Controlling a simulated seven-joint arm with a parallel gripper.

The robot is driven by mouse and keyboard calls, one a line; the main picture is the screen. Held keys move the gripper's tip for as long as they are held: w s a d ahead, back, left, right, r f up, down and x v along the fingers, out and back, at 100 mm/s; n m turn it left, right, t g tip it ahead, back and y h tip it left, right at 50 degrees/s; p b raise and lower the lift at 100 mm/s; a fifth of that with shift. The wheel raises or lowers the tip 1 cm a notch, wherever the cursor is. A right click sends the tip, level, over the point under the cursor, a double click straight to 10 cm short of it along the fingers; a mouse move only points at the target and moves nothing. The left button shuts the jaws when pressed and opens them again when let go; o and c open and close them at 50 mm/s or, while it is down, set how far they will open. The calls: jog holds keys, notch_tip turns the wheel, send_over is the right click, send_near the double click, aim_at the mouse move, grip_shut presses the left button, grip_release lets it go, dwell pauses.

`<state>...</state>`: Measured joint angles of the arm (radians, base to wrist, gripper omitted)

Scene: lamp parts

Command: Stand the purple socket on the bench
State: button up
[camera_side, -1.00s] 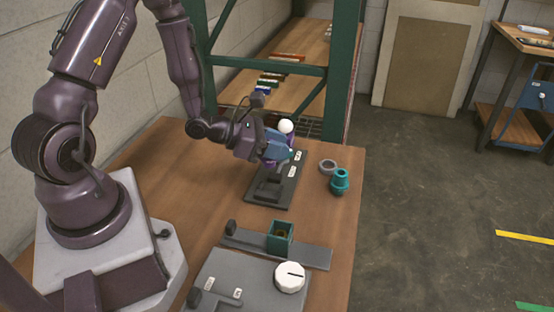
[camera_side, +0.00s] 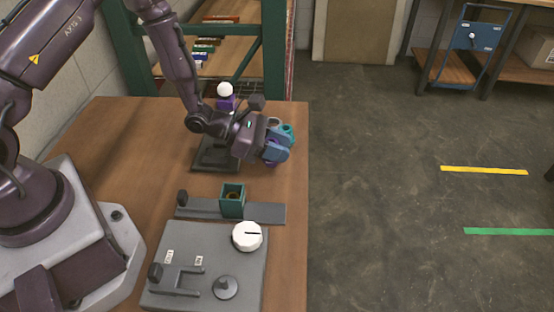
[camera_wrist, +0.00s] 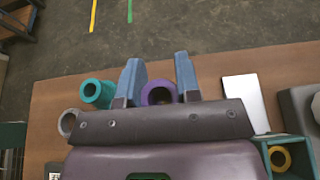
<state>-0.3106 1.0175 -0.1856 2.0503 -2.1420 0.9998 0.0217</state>
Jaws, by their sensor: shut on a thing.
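The purple socket (camera_wrist: 158,93) is a round, hollow piece between the two blue fingers of my gripper (camera_wrist: 158,78) in the wrist view. My gripper is shut on it. In the side view my gripper (camera_side: 279,154) is over the right part of the wooden bench (camera_side: 290,215), near its right edge. Only a little of the socket (camera_side: 270,163) shows under the fingers there. I cannot tell whether the socket touches the bench.
A teal part (camera_wrist: 97,93) and a grey ring (camera_wrist: 68,122) stand close beside my gripper. A green box (camera_side: 232,201) and white knob (camera_side: 247,236) are in front.

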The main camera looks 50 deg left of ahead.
jog(key=shift+f, duration=1.8)
jog(key=shift+f, duration=0.2)
jog(key=o, duration=0.9)
jog(key=shift+o, duration=0.2)
jog(key=shift+r, duration=0.15)
